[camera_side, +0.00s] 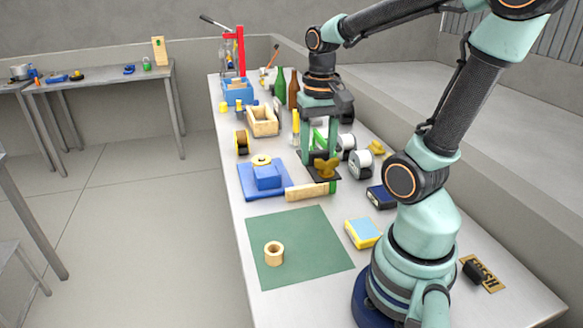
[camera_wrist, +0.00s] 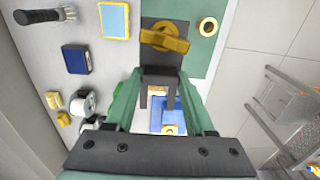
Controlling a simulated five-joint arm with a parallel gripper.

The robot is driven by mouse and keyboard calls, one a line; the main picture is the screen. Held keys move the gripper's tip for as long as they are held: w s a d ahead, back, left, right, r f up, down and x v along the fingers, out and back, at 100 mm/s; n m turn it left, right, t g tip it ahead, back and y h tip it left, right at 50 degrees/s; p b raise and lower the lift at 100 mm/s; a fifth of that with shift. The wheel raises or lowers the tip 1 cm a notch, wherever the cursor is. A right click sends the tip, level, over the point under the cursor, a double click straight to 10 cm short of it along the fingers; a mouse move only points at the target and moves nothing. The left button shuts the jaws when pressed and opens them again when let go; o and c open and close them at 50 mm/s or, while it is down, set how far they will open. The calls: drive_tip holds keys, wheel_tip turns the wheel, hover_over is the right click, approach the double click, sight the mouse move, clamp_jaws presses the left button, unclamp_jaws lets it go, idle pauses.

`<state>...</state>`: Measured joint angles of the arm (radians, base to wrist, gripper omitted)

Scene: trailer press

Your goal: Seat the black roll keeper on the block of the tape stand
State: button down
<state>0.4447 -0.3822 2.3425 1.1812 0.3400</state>
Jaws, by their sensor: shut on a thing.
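The black roll keeper (camera_side: 312,166) is a dark plate with a yellow winged knob, and my gripper (camera_side: 318,150) is shut on it, holding it in the air. In the wrist view the keeper (camera_wrist: 163,60) juts out beyond the fingertips (camera_wrist: 160,78). The tape stand (camera_side: 246,191) is a blue base with a raised blue block (camera_side: 267,179) and a pale roll-like piece with a yellow top behind it. The keeper is apart from the block, to its right in the side view. The stand (camera_wrist: 156,112) shows partly between my fingers in the wrist view.
A wooden bar (camera_side: 305,192) lies below the keeper in the side view. A green mat (camera_side: 310,250) carries a tan tape roll (camera_side: 273,252). A sponge (camera_side: 362,233), a navy box (camera_side: 380,197) and white rolls (camera_side: 361,163) stand right. A wooden box (camera_side: 263,124) is behind.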

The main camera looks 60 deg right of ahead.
drive_tip(key=w+d, duration=0.7)
drive_tip(key=w, duration=0.6)
approach(264, 171)
drive_tip(key=w+d+r, duration=0.1)
drive_tip(key=d+r, duration=0.1)
drive_tip(key=d, duration=0.1)
drive_tip(key=shift+w+f, duration=0.5)
drive_tip(key=shift+f, duration=0.1)
drive_tip(key=shift+f, duration=0.15)
drive_tip(key=shift+f, duration=3.25)
drive_tip(key=shift+f, duration=0.25)
drive_tip(key=c, duration=0.5)
unclamp_jaws()
drive_tip(key=shift+c, duration=0.2)
